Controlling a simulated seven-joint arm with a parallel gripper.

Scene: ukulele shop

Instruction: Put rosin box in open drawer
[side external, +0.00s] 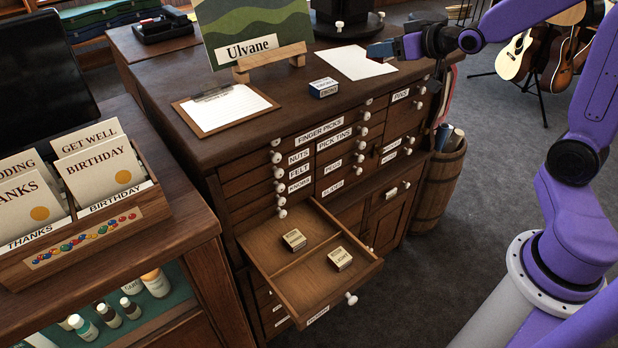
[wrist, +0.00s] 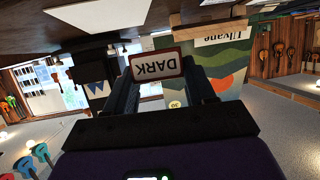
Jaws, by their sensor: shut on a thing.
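My gripper (side external: 396,48) is shut on a small box above the right part of the cabinet top. In the wrist view this box (wrist: 157,66) sits between the two fingers (wrist: 160,86) and shows a white, red-edged label reading DARK, upside down. In the side view the fingers partly hide it. The open drawer (side external: 318,287) sticks out of the cabinet front, below and left of my gripper. A divider splits it. One small box (side external: 294,240) lies in the rear-left compartment and another (side external: 340,259) in the front-right one.
A blue-and-white box (side external: 323,88), a clipboard (side external: 225,108), a white sheet (side external: 353,63) and the Ulvane picture on its stand (side external: 250,38) are on the cabinet top (side external: 285,118). A card rack (side external: 90,235) stands left; a barrel (side external: 437,185) stands right of the cabinet.

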